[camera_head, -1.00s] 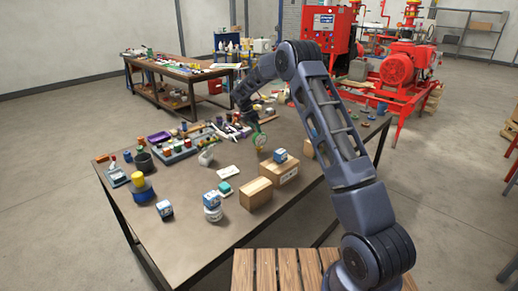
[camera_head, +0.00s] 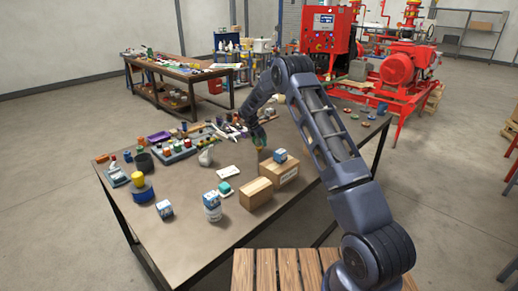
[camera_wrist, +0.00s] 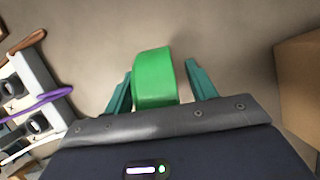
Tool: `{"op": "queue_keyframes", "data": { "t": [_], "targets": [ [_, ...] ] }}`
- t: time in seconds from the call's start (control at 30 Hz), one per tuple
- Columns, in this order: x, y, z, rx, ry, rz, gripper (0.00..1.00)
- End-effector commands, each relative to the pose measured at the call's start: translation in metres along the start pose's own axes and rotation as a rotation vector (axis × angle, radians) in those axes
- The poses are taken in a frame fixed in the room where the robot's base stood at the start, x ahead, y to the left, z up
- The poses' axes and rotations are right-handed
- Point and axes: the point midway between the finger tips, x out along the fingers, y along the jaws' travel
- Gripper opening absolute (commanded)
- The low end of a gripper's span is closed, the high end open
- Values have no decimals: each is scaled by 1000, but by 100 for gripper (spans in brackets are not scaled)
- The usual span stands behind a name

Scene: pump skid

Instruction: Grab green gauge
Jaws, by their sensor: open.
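The green gauge (camera_wrist: 154,78) shows in the wrist view as a rounded green body between the two teal fingers of my gripper (camera_wrist: 160,82). It is close to the left finger, with a clear gap to the right finger. Its lower part is hidden behind the gripper's grey edge. In the head view my gripper (camera_head: 259,136) is above the middle of the table and covers most of the gauge. A small brass-coloured end shows just below the fingers. My gripper is open around the gauge.
A cardboard box (camera_head: 256,194) and a second box (camera_head: 280,172) with a small blue-white box on top stand near the gripper. A grey tool rack (camera_wrist: 35,88) lies to the left in the wrist view. The brown table (camera_head: 190,230) is clear at the front.

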Motion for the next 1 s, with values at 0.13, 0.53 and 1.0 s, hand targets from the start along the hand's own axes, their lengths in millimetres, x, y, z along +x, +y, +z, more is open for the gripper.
{"op": "queue_keyframes", "data": {
  "t": [0.13, 0.53, 1.0],
  "targets": [
    [0, 0, 0, 0, 0, 1, 56],
    [-1, 0, 0, 1, 0, 1, 3],
    [-38, 1, 16, 2, 0, 4, 3]
  ]
}}
